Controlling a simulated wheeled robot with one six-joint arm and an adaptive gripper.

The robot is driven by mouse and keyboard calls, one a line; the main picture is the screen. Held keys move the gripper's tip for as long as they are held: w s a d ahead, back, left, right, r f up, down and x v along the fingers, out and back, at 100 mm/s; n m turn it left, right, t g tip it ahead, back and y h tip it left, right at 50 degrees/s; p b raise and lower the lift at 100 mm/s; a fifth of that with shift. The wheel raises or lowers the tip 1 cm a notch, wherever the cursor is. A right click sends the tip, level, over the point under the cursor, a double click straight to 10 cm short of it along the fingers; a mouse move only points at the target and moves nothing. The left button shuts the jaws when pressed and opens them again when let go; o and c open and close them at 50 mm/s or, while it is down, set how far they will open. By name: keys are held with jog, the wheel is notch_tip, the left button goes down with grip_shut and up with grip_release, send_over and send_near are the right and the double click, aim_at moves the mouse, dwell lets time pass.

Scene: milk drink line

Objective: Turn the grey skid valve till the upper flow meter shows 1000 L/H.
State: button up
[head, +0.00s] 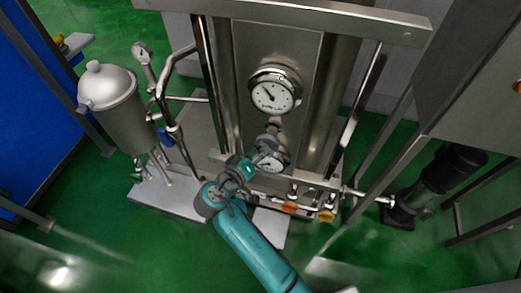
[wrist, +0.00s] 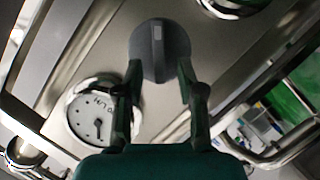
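The grey skid valve (wrist: 158,45) is a round dark grey knob with a raised ridge and a pale mark, on the steel panel. In the head view it (head: 266,142) sits between two dials, partly hidden by my gripper. My gripper (head: 256,160) is in front of the panel. In the wrist view its fingers (wrist: 160,72) are apart, one at each side of the knob's lower part; contact cannot be told. The upper flow meter (head: 273,96) is a white round dial with its needle toward the upper left; its numbers are too small to read.
A lower dial (head: 271,161) is partly behind my gripper. A wrist-view dial (wrist: 98,117) marked L/H is close to the left finger. Pipes with orange (head: 289,208) and yellow (head: 327,215) handles run below the panel. A steel vessel (head: 115,105) stands at the left.

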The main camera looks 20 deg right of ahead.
jog(key=v, duration=1)
jog(key=shift+a, duration=0.2)
jog(key=shift+s, duration=0.1)
jog(key=s+d+f+n+t+y, duration=0.1)
jog(key=s+d+f+n+y, duration=0.3)
jog(key=f, duration=0.3)
jog(key=s+d+f+n+t+y, duration=0.1)
jog(key=s+d+f+n+y, duration=0.15)
jog(key=s+d+f, duration=0.4)
jog(key=s+a+r+m+y, duration=0.15)
jog(key=s+y, duration=0.45)
jog(key=s, duration=1.1)
jog(key=s+r+m+t, duration=0.1)
jog(key=s+r+m, duration=0.1)
jog(key=s+r, duration=0.2)
jog(key=s+d+r+m+t, duration=0.1)
jog(key=s+r, duration=0.3)
jog(key=r, duration=0.5)
jog(key=shift+s+d+m+t+h, duration=0.2)
jog(key=shift+s+m+t+h, duration=0.25)
jog(key=shift+t, duration=0.35)
